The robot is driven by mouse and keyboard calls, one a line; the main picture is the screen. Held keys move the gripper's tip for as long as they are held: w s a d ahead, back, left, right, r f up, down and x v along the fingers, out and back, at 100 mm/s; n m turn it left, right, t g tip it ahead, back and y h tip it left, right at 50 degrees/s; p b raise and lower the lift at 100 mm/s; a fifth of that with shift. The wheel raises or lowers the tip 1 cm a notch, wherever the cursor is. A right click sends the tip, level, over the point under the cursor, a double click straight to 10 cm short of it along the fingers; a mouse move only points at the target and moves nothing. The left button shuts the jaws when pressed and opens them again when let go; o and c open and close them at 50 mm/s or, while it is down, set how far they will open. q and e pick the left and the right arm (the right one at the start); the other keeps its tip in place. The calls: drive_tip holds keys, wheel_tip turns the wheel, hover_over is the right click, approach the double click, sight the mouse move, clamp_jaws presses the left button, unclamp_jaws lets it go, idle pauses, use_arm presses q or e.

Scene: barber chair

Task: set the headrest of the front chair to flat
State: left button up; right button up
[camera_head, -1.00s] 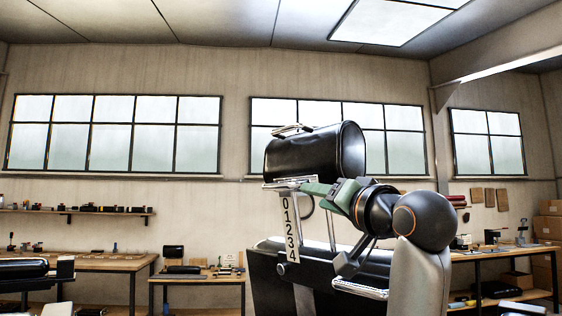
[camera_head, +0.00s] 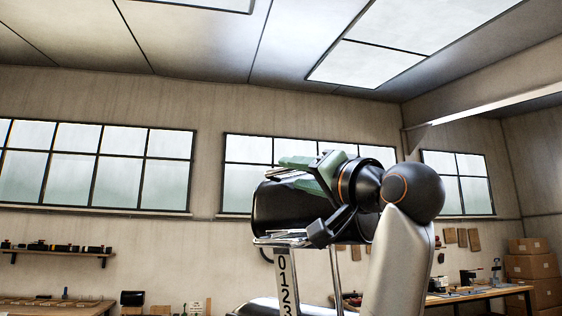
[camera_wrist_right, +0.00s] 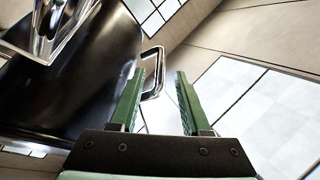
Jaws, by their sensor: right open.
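The front chair's black headrest (camera_head: 268,212) is a rounded cushion on two metal posts, partly hidden behind my right gripper. A metal loop handle (camera_head: 277,172) is on its top; it also shows in the wrist view (camera_wrist_right: 159,57). A white number plate (camera_head: 283,287) hangs below the headrest, showing 0, 1, 2 and 3. My right gripper (camera_head: 287,167), with green fingers, is at the top of the headrest beside the handle. In the wrist view the fingers (camera_wrist_right: 161,72) are apart, with the handle's bar near the tips and between them. I cannot tell contact. My left gripper is out of view.
A workbench (camera_head: 488,294) with tools stands at the right, beside cardboard boxes (camera_head: 532,268). A shelf (camera_head: 60,251) and another bench (camera_head: 50,308) are at the left. The air above the headrest is clear.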

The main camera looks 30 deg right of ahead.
sight(286, 171)
drive_tip(key=p+x, duration=0.1)
drive_tip(key=x, duration=0.3)
drive_tip(key=shift+w+a+r, duration=0.1)
drive_tip(key=shift+w+r, duration=0.05)
drive_tip(key=shift+w+p, duration=0.4)
drive_tip(key=shift+w, duration=0.15)
clamp_jaws()
idle(0.8)
